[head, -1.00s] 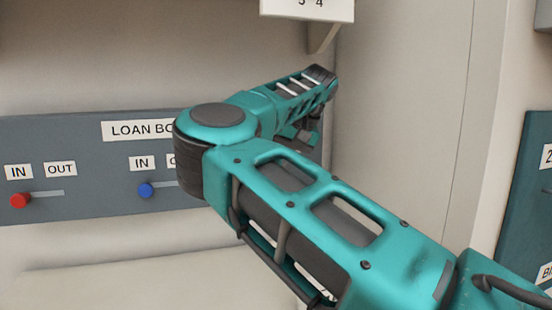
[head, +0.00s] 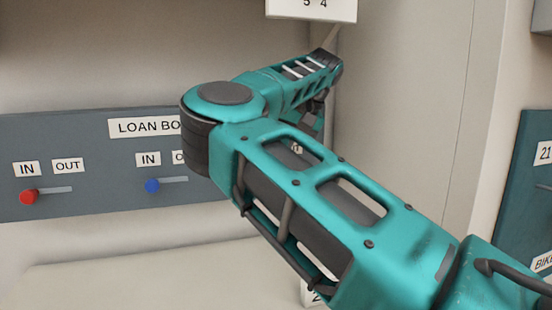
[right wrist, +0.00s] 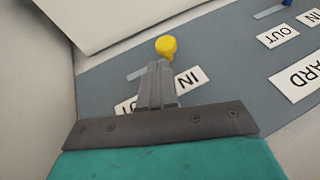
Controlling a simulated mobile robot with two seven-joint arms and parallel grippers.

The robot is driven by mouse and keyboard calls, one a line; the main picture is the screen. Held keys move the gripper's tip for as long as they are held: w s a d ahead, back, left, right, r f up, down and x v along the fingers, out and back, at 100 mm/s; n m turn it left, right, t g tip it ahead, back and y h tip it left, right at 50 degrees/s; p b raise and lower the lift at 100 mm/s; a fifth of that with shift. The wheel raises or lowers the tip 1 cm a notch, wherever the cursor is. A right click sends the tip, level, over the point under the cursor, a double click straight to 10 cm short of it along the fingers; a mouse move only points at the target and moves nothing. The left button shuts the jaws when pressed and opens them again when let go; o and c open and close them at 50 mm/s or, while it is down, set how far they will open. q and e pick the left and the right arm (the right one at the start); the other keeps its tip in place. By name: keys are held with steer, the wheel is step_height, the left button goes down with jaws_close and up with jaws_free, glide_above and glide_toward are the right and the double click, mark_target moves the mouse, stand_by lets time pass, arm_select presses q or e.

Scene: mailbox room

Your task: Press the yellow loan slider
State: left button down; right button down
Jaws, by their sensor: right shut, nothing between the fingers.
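The yellow loan slider (right wrist: 166,47) shows as a round yellow knob in the right wrist view, standing out from the grey loan board. It is at the right end of its pale slot (right wrist: 142,72), by the IN label (right wrist: 188,80); that view is upside down. My right gripper (right wrist: 160,66) is shut and empty, its tips just below the knob in the picture. I cannot tell whether they touch it. In the head view my right arm hides the yellow slider and the gripper's fingers. My left gripper is in neither view.
The grey loan board (head: 100,205) also carries a red slider (head: 28,196) and a blue slider (head: 152,185). A pale ledge (head: 140,275) lies below it. A beige side wall (head: 410,100) stands right of my arm.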

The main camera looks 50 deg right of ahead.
steer(key=shift+v, duration=2.3)
steer(key=shift+f, duration=0.15)
